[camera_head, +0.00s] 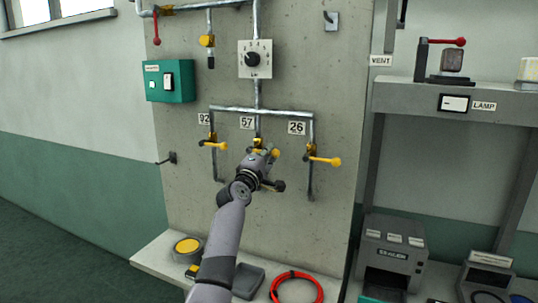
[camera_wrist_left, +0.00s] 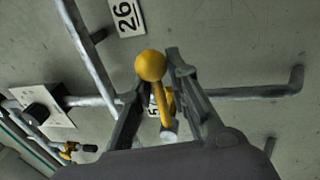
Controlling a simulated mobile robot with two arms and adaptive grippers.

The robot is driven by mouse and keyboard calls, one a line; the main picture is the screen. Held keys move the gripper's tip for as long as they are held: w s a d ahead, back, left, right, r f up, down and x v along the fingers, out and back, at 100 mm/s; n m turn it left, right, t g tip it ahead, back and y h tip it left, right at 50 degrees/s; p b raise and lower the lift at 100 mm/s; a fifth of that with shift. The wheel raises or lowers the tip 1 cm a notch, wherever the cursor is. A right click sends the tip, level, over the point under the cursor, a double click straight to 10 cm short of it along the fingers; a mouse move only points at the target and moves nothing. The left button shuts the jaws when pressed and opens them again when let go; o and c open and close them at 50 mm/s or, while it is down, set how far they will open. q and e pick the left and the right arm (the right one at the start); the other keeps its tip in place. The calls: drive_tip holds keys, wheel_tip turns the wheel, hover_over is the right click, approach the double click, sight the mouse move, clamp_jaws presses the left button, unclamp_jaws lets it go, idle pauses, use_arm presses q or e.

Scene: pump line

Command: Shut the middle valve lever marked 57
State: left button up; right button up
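The middle valve lever (camera_head: 275,153), under the plate marked 57 (camera_head: 247,122), shows its yellow ball end beside my left gripper (camera_head: 275,171); the gripper hides much of the valve. In the left wrist view the yellow lever (camera_wrist_left: 151,67) points up between the two spread fingers of my left gripper (camera_wrist_left: 157,75). Its ball end is near the fingertips. The fingers look apart from each other, not closed on the lever; whether one touches it I cannot tell. The 57 plate is mostly hidden in the wrist view. My right gripper is not in view.
The lever under plate 92 (camera_head: 215,145) is to the left and the lever under plate 26 (camera_head: 324,160) close to the right; both point right. A dial (camera_head: 254,59) is above. A shelf (camera_head: 470,101) stands at the right. A red hose coil (camera_head: 296,289) lies below.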

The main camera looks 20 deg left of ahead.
use_arm(q)
drive_tip(key=o, duration=0.6)
drive_tip(key=shift+s+d+r, duration=0.1)
drive_tip(key=shift+d+r, duration=0.15)
drive_tip(key=shift+r, duration=0.05)
drive_tip(key=shift+a, duration=0.1)
drive_tip(key=shift+a+f, duration=0.1)
drive_tip(key=shift+f, duration=0.05)
drive_tip(key=s+f, duration=0.2)
drive_tip(key=s, duration=0.9)
drive_tip(key=shift+s+a+f, duration=0.15)
drive_tip(key=shift+s, duration=0.2)
